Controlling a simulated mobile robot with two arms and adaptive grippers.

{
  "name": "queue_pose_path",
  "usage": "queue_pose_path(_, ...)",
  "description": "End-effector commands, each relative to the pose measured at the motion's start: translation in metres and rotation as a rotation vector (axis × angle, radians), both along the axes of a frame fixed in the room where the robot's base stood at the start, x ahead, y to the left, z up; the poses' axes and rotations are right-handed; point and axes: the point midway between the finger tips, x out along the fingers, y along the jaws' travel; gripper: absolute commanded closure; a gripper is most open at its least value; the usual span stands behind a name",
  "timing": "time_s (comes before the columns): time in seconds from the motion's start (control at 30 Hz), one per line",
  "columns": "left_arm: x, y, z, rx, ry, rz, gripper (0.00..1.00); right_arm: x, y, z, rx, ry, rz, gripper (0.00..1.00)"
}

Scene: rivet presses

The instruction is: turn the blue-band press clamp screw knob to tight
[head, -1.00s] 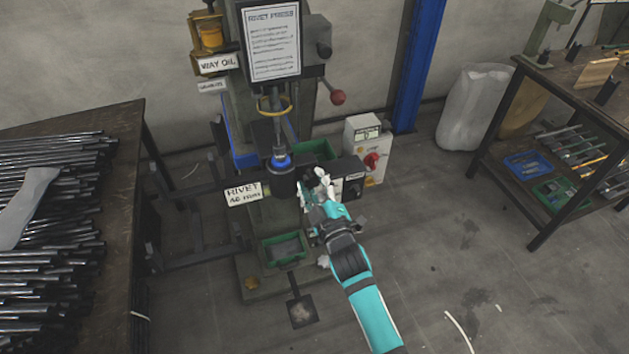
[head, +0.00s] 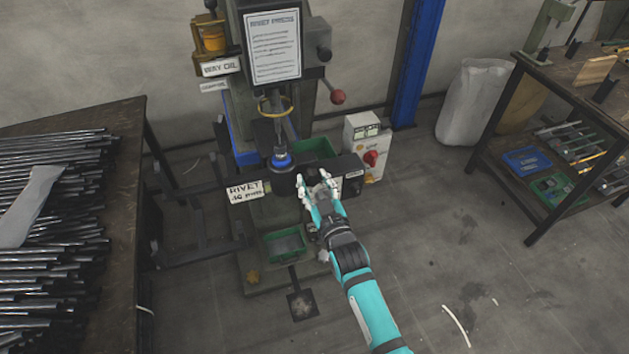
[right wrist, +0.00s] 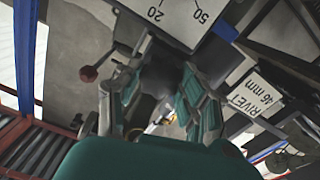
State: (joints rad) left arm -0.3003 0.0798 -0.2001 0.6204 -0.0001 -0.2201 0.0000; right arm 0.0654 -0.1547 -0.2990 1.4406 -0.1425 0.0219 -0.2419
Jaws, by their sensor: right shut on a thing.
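The press (head: 282,161) with a blue band around its ram stands left of centre in the head view. My right gripper (head: 320,184) is at the front right of its table, beside the black block (head: 347,167). In the right wrist view the two fingers of this gripper (right wrist: 163,85) close on a dark round knob (right wrist: 160,72), which I take to be the clamp screw knob. The fingers hide most of the knob in the head view. Any tight or loose mark at the knob cannot be made out. My left gripper is not in view.
A RIVET sign (head: 245,192) hangs left of the gripper. A green tray (head: 284,244) sits low in front of the press. A grey box with a red switch (head: 371,158) stands to the right. A red-ball lever (head: 338,97) sticks out above.

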Motion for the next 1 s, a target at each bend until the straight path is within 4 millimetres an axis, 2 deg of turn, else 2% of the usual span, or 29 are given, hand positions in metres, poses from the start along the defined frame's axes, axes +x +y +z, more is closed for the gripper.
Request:
queue_pose_path(0.43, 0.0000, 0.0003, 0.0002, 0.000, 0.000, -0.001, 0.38, -0.0006, 0.0000, -0.0022, 0.011, 0.009, 0.000, 0.93)
queue_pose_path(0.47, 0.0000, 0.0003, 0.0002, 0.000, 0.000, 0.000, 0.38, -0.0006, 0.0000, -0.0022, 0.011, 0.009, 0.000, 0.60)
queue_pose_path(0.63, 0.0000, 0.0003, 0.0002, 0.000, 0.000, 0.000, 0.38, -0.0004, 0.0000, -0.0016, 0.009, 0.006, 0.000, 0.38)
queue_pose_path(0.9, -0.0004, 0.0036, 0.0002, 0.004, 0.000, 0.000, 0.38, -0.0009, -0.0003, -0.0008, 0.009, 0.005, 0.000, 0.38)
queue_pose_path(1.0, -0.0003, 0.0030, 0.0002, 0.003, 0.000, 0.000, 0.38, -0.0073, -0.0024, -0.0019, 0.009, 0.006, 0.000, 0.38)
